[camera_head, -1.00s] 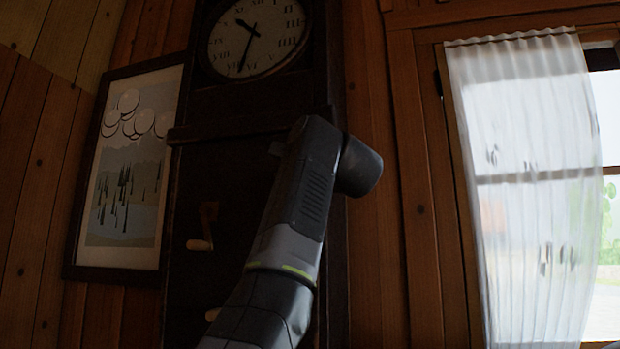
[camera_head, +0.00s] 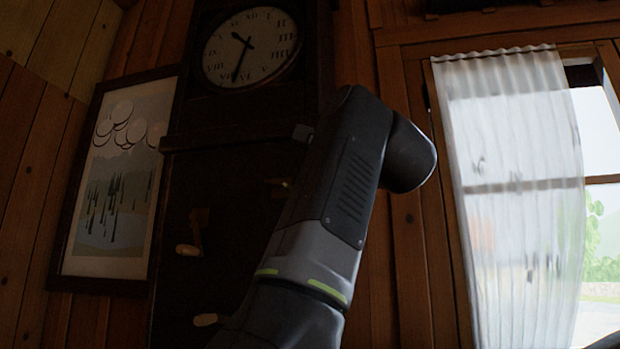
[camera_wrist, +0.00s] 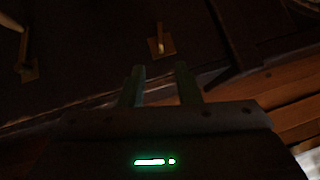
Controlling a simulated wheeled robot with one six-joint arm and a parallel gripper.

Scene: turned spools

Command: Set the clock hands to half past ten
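The clock's pale round dial (camera_head: 262,62) is high in the head view, on a tall dark case (camera_head: 225,175). Its short hand points up-left, near ten, and its long hand points down, near the six. Cranks with pale wooden handles are on the case: one at left (camera_head: 190,249), one lower (camera_head: 205,320), and one at right (camera_head: 278,183) close to my arm. In the wrist view my gripper (camera_wrist: 162,82) has its two fingers apart with nothing between them. A crank (camera_wrist: 160,45) lies beyond the fingertips, and another (camera_wrist: 25,68) is at far left.
A framed picture (camera_head: 118,180) hangs on the wooden wall left of the case. A window with a white curtain (camera_head: 512,200) is at right. My arm covers the lower right of the case in the head view.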

